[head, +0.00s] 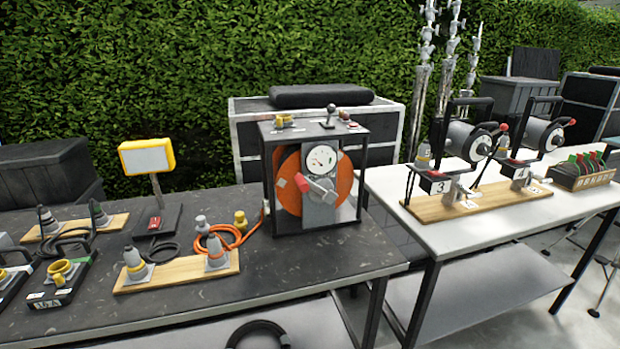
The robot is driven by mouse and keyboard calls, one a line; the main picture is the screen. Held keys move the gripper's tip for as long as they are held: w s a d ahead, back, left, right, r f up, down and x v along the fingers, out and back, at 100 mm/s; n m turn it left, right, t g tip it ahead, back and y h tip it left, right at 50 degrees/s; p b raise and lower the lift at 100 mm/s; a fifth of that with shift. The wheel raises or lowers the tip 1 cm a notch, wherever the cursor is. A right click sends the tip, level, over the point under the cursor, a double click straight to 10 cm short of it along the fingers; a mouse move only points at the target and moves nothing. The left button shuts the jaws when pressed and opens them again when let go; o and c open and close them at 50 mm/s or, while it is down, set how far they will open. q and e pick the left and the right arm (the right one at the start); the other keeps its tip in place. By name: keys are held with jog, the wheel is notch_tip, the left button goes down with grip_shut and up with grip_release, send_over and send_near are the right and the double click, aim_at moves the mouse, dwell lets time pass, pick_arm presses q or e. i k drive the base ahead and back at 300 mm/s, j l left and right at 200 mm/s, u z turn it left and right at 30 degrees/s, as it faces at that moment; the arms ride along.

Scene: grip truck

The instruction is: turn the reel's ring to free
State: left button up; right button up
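The orange reel (288,183) stands upright in a dark box frame on the black table, near its right end. A grey upright plate covers the reel's middle. On it is a round white ring or dial (321,159) with small marks and a reddish spot, too small to read. Below it a grey crank with a red grip (302,182) reaches up to the left. I cannot tell which setting the ring is at. Neither of my grippers is in view.
An orange cable (228,233) runs from the reel to connectors on a wooden board (180,274). A yellow lamp (147,156) stands to the left. Two smaller reels (468,141) stand on the white table (452,232) at right. Bare black tabletop lies in front of the reel.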

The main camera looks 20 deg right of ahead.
aim_at(278, 122)
jog(key=i+j, duration=0.7)
jog(key=z, duration=0.05)
